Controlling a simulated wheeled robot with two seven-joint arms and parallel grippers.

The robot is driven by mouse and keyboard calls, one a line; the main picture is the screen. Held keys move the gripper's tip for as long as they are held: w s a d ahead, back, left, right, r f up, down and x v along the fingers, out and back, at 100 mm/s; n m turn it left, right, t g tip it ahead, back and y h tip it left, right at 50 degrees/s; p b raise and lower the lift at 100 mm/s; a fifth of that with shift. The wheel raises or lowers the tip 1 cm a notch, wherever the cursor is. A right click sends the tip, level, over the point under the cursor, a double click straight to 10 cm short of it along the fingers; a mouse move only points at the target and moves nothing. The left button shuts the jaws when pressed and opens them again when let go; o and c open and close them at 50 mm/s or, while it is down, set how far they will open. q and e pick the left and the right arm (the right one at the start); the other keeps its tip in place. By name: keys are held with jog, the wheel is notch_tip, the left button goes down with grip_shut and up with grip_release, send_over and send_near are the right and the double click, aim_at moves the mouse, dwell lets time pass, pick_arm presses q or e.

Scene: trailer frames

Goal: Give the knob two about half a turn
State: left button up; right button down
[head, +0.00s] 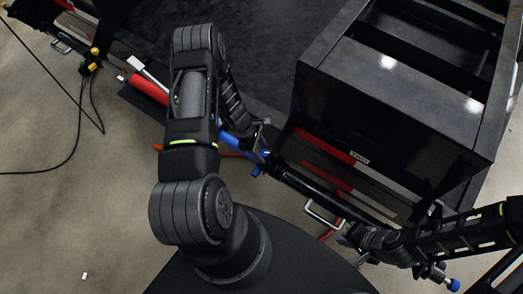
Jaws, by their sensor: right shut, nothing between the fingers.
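A small plate reading TWO (360,157) is fixed on the side of the black trailer frame, at the right of the head view. I cannot make out a knob clearly beside it; my arms and the frame's edge may hide it. My left arm arches over the middle, and its gripper (262,138) is low beside blue fittings (236,145); its fingers are too small to read. My right arm comes in from the right, and its gripper (347,238) is shut and empty, below the plate near a silver handle (322,216). I cannot tell whether it touches anything.
The black trailer frame (400,100) with red and white strips fills the upper right. A red cylinder (149,88) is at the upper left, with yellow fittings and dark cables nearby. The concrete floor at the lower left is mostly clear, with a small white piece (84,275).

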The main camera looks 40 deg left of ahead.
pick_arm(q)
grip_shut()
dwell(0.4)
jog(key=m+b, duration=0.1)
jog(key=m+g+b, duration=0.1)
jog(key=m+b, duration=0.1)
jog(key=shift+w+f+b, duration=0.2)
jog(key=shift+b, duration=0.1)
jog(key=shift+w+r+m+g+b, duration=0.15)
jog(key=shift+m+g+b, duration=0.55)
jog(key=shift+m+b, duration=0.75)
jog(key=shift+m, duration=0.25)
jog(key=shift+o, duration=1.6)
grip_release()
jog(key=shift+r, duration=0.1)
